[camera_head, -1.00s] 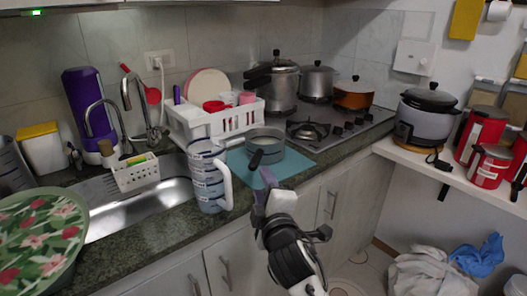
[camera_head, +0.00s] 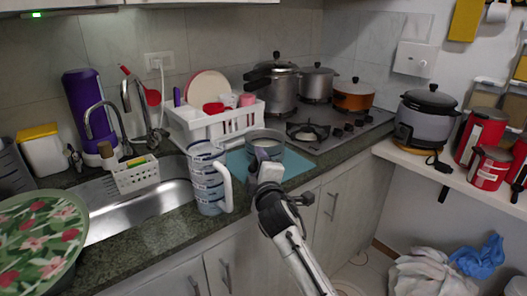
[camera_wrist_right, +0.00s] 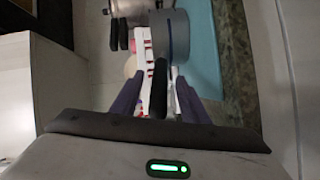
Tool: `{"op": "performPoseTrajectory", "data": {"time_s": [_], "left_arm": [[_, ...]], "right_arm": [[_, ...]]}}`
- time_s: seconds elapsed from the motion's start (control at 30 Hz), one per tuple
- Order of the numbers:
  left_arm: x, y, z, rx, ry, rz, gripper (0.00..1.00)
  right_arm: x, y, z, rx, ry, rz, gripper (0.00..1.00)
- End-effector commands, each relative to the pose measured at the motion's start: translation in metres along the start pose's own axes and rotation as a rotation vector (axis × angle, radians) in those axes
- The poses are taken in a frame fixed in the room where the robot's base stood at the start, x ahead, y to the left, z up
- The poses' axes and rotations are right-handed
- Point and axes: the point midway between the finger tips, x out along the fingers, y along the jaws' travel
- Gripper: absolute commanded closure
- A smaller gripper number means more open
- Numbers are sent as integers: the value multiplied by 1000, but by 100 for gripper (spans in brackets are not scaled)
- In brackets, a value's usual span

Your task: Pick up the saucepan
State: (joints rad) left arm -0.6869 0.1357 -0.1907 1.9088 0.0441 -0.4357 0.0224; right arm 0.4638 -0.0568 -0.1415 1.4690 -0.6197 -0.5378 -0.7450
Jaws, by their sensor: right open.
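The saucepan (camera_head: 266,136) is a grey round pan standing on a teal mat (camera_head: 294,164) on the counter. In the wrist view the saucepan (camera_wrist_right: 172,42) shows at the top centre, with its black handle (camera_wrist_right: 159,88) pointing toward me. My right gripper (camera_head: 260,160) is at the front side of the saucepan and covers the handle in the head view. In the wrist view its two purple fingers (camera_wrist_right: 158,98) are apart, one on each side of the handle. I cannot tell whether they touch it. My left gripper is not in view.
A blue and white measuring jug (camera_head: 206,180) stands close left of the saucepan. A white dish rack (camera_head: 205,122) is behind it. A stove with several pots, including a pressure cooker (camera_head: 284,88), lies to the right. The sink (camera_head: 140,208) is at left.

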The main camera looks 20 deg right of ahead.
Motion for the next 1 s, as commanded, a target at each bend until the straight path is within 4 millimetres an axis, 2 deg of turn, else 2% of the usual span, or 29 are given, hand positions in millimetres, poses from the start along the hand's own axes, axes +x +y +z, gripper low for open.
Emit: {"op": "performPoseTrajectory", "data": {"time_s": [0.13,0.17,0.3,0.4,1.0], "left_arm": [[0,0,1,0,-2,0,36],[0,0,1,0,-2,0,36],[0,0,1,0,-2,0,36],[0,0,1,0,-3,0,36],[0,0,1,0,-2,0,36]], "right_arm": [[0,0,0,0,0,0,59],[0,0,0,0,0,0,62],[0,0,0,0,0,0,86],[0,0,0,0,0,0,100],[0,0,0,0,0,0,100]]}}
